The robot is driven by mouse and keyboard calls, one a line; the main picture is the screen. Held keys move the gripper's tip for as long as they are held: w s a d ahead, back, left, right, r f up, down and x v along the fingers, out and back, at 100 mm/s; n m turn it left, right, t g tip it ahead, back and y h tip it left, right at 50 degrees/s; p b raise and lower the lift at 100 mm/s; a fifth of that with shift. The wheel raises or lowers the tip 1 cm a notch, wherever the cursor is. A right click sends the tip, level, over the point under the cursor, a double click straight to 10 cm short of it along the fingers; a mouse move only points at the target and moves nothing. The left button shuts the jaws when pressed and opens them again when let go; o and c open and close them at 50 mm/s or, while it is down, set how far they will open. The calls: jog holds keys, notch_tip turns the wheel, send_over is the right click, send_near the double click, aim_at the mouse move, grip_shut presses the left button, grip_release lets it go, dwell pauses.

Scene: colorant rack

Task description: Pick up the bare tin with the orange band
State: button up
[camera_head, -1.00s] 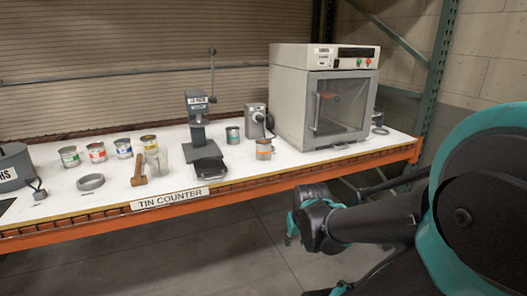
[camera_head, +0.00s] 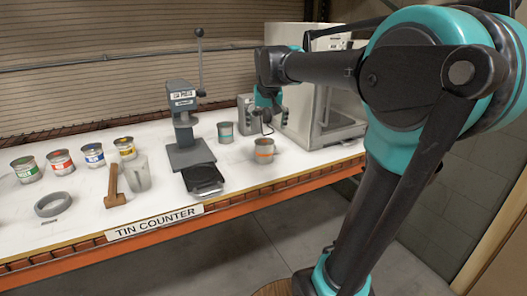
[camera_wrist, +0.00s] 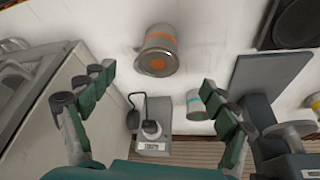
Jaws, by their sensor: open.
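The bare grey tin with the orange band (camera_head: 264,151) stands upright near the front edge of the white counter, right of the press. In the wrist view the tin (camera_wrist: 157,50) shows its rim and an orange round patch inside it. My gripper (camera_wrist: 156,80) is open and empty, its green-and-grey fingers spread wide to either side below the tin in the picture. In the head view my gripper (camera_head: 267,108) hangs above and behind the tin, partly hidden by my arm. It does not touch the tin.
A similar tin with a teal band (camera_head: 225,132) stands just behind-left. The lever press (camera_head: 183,125) is left, a small grey device (camera_head: 247,112) behind, and the white oven (camera_head: 300,115) right. Several labelled tins, a grey ring (camera_head: 53,205) and a clear cup (camera_head: 138,174) are farther left.

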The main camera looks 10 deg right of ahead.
aim_at(265, 144)
jog(key=x, duration=1)
jog(key=shift+f, duration=0.2)
jog(key=shift+x, duration=2.65)
jog(key=shift+w+a+r, duration=0.1)
jog(key=shift+w+r, duration=0.05)
jog(key=shift+c, duration=0.5)
jog(key=c, duration=1.5)
jog(key=shift+r, duration=0.15)
